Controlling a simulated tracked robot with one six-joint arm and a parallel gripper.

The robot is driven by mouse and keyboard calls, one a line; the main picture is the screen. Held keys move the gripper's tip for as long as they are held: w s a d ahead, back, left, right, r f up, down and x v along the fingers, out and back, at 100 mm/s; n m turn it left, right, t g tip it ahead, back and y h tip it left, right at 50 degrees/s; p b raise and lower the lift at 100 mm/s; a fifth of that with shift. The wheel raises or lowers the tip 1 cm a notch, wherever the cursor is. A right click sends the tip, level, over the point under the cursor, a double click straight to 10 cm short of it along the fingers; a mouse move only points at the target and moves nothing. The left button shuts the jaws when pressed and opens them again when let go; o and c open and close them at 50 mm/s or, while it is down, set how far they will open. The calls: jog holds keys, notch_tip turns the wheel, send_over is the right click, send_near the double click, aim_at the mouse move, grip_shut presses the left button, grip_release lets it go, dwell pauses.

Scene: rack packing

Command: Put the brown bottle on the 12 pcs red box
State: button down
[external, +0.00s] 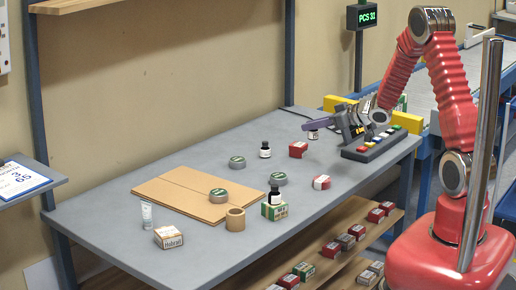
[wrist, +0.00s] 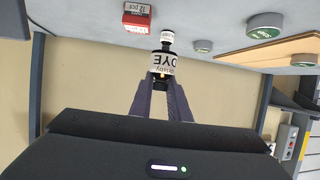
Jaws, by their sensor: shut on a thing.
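My gripper (external: 312,126) is shut on a small dark bottle (external: 313,135) with a white label. The red box marked 12 pcs (wrist: 137,17) sits on the table; in the external view the red box (external: 298,149) is just below and left of the held bottle. Nothing stands on its top.
Another dark bottle (external: 265,150) stands on the table left of the red box. A second red box (external: 321,182) is nearer the front. A button panel (external: 375,146) stands at right. A bottle (external: 275,196) stands on a green box (external: 274,211). Green-topped tins (external: 237,162) lie about.

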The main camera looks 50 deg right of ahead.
jog(key=w+d+r, duration=0.4)
jog(key=w, duration=0.4)
jog(key=shift+w+d+r+y, duration=0.25)
jog(key=shift+w+r+y, duration=0.05)
jog(key=shift+w+r, duration=0.1)
send_over(298, 144)
jog(key=shift+f, duration=3.15)
jog(key=shift+s+f, duration=0.1)
jog(key=shift+f, duration=1.8)
jog(key=c, duration=1.7)
grip_release()
jog(key=shift+o, duration=0.2)
